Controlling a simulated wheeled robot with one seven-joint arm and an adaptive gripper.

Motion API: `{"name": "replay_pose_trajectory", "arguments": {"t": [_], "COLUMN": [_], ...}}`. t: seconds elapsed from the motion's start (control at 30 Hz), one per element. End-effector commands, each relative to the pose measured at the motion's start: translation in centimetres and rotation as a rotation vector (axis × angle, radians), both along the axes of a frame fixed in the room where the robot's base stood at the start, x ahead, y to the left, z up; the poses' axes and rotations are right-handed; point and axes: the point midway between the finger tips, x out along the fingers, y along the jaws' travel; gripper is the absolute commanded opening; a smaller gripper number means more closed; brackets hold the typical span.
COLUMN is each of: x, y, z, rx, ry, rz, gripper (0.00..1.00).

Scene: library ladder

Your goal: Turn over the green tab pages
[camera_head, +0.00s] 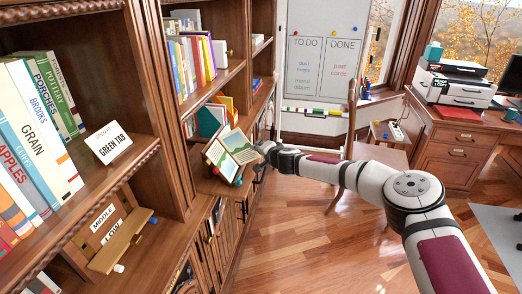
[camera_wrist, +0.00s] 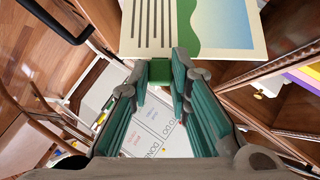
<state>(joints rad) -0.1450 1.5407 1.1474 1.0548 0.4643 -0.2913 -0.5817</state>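An open book (camera_head: 231,152) stands tilted at the edge of the bookcase in the head view, with picture pages facing out. In the wrist view its open page (camera_wrist: 225,25) fills the top, with dark text lines on the left and a green and blue picture on the right. A green tab (camera_wrist: 160,70) juts from the page's lower edge. My gripper (camera_wrist: 160,72) has its two teal-padded fingers on either side of the tab, and the tab fills the gap between the tips. In the head view my gripper (camera_head: 260,151) is at the book's right edge.
A card reading "GREEN TAB" (camera_head: 108,143) stands on the near shelf beside several books. A small wooden ledge (camera_head: 120,242) is below. A chair (camera_head: 350,150) and a whiteboard (camera_head: 325,65) are behind my arm. The wooden floor (camera_head: 300,245) is clear.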

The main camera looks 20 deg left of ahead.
Motion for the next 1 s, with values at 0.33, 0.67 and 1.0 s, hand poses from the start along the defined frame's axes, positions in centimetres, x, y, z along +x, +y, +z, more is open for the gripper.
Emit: {"name": "replay_pose_trajectory", "arguments": {"t": [0.33,0.67,1.0], "x": [0.0,-1.1,-4.2], "y": [0.0,-1.4,-4.9], "z": [-0.1,0.7,2.7], "rx": [-0.001,-0.001,-0.003], "ry": [0.001,0.001,-0.001], "rz": [0.000,0.000,0.002], "gripper": [0.38,0.38,0.38]}}
